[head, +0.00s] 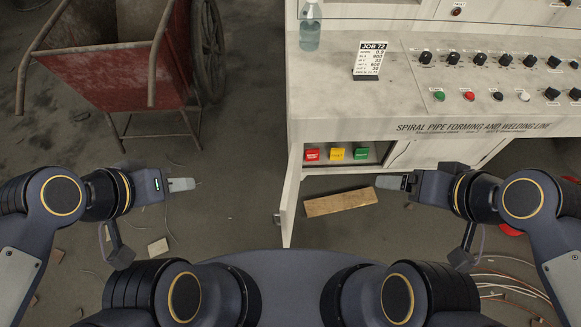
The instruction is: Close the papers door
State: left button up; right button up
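The papers door (289,207) is a pale, narrow panel at the lower left of the control console. It stands swung open towards me, seen nearly edge-on. Behind it is an open compartment (375,152) with red, yellow and green labelled items inside. My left gripper (182,184) is to the left of the door, apart from it, over the floor. My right gripper (388,182) is to the right of the door, pointing left, in front of the compartment and apart from the door. Both look empty; their fingers overlap from above, so the gap is hidden.
The console (350,95) has knobs, buttons, a job card (370,60) and a bottle (310,28) on top. A wooden board (340,202) lies on the floor between door and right gripper. A red cart (110,75) stands back left; cables (510,280) lie at lower right.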

aim_at(289, 183)
jog(key=j+z, duration=0.45)
jog(key=j, duration=0.15)
jog(key=j+z, duration=0.45)
jog(key=j, duration=0.2)
jog(key=j+u, duration=0.25)
jog(key=j, duration=0.25)
